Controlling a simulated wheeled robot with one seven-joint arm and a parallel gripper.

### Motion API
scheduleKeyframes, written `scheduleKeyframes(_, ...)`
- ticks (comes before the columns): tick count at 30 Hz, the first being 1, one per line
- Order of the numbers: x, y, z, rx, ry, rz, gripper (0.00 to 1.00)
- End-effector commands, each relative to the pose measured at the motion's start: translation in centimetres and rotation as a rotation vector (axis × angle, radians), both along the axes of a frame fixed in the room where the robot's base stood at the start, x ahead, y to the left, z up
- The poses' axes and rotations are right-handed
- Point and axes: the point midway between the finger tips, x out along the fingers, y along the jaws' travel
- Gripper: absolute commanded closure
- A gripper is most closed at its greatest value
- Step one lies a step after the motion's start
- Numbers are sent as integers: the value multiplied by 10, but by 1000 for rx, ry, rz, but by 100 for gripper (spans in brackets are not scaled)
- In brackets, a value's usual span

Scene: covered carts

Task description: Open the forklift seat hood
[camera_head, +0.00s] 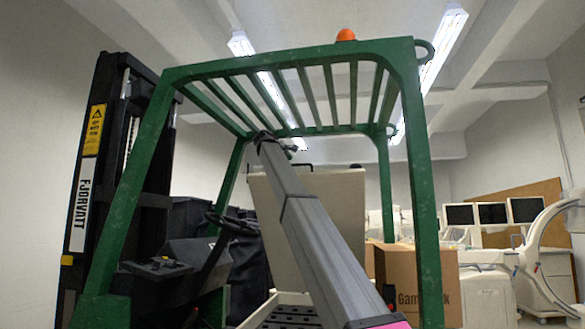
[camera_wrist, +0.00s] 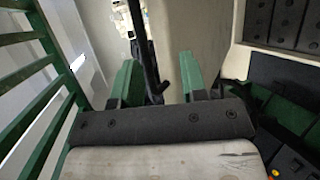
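The forklift has a green overhead guard (camera_head: 422,190), a black mast (camera_head: 115,110) and a steering wheel (camera_head: 232,224). A beige panel, apparently the seat hood (camera_head: 325,215), stands nearly upright under the guard, above the pale chassis. The same beige panel fills the upper middle of the wrist view (camera_wrist: 188,25). My gripper (camera_wrist: 158,82) has two green fingers spread apart, with a dark narrow bar between and beyond them. The right finger overlaps the panel; contact cannot be told. In the head view my grey arm crosses before the panel, and the fingers are mostly hidden.
Guard posts and roof bars (camera_wrist: 30,90) stand close beside my arm. A cardboard box (camera_head: 400,280) is behind the right post. Monitors (camera_head: 492,213) and pale equipment stand at the back right. A perforated dark step (camera_wrist: 287,20) is at the wrist view's right.

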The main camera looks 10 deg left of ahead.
Motion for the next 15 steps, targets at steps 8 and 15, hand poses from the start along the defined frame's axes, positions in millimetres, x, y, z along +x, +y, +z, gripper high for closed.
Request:
scheduleKeyframes(8, -33, 18, 14, 0, -1, 1, 60)
scheduleKeyframes(15, -36, 19, 15, 0, 0, 0, 60)
